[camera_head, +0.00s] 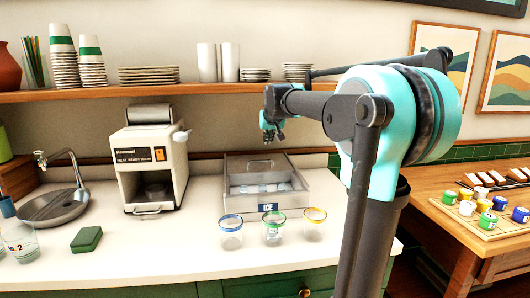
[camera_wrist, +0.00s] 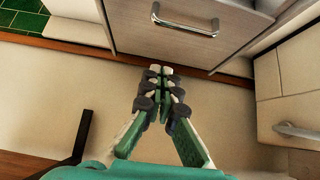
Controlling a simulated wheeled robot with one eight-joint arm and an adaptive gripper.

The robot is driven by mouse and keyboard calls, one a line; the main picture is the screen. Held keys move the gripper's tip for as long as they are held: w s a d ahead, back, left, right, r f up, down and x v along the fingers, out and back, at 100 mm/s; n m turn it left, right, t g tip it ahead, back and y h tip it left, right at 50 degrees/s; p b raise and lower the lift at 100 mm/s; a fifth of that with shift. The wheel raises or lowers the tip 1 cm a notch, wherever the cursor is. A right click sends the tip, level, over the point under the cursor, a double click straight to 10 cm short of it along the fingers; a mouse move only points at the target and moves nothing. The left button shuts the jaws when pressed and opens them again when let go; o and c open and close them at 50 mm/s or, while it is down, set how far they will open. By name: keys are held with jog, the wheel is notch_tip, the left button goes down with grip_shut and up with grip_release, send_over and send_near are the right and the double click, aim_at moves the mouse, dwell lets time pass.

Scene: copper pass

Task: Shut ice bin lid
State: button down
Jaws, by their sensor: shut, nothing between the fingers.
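The grey ice bin (camera_head: 298,199), labelled ICE, stands on the white counter in the head view, with pale ice cubes (camera_head: 262,187) showing inside. Its lid (camera_head: 262,166) is open, raised at the back of the bin, with a handle on its face. My gripper (camera_head: 272,136) is above and behind the lid's top edge, apart from it as far as I can tell. In the wrist view my gripper (camera_wrist: 162,75) has its fingertips together and holds nothing. A grey panel with a metal handle (camera_wrist: 185,22) lies beyond them; I cannot tell whether it is the lid.
Three glass jars (camera_head: 272,230) with coloured rims stand before the bin. A white machine (camera_head: 152,160) stands left of it. A shelf (camera_head: 150,92) with cups and plates runs above, near my arm. A wooden table (camera_head: 455,225) with small pots is at the right.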

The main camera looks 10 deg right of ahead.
jog(key=w, duration=0.1)
send_over(266, 166)
jog(key=w, duration=0.2)
notch_tip(266, 166, down, 7)
jog(key=shift+s+f, duration=0.1)
jog(key=shift+f, duration=0.1)
jog(key=shift+s+f, duration=0.15)
jog(key=shift+s, duration=1)
jog(key=shift+s+f, duration=0.15)
jog(key=shift+s, duration=0.7)
jog(key=s, duration=1.7)
jog(key=shift+s, duration=0.3)
jog(key=shift+f, duration=0.15)
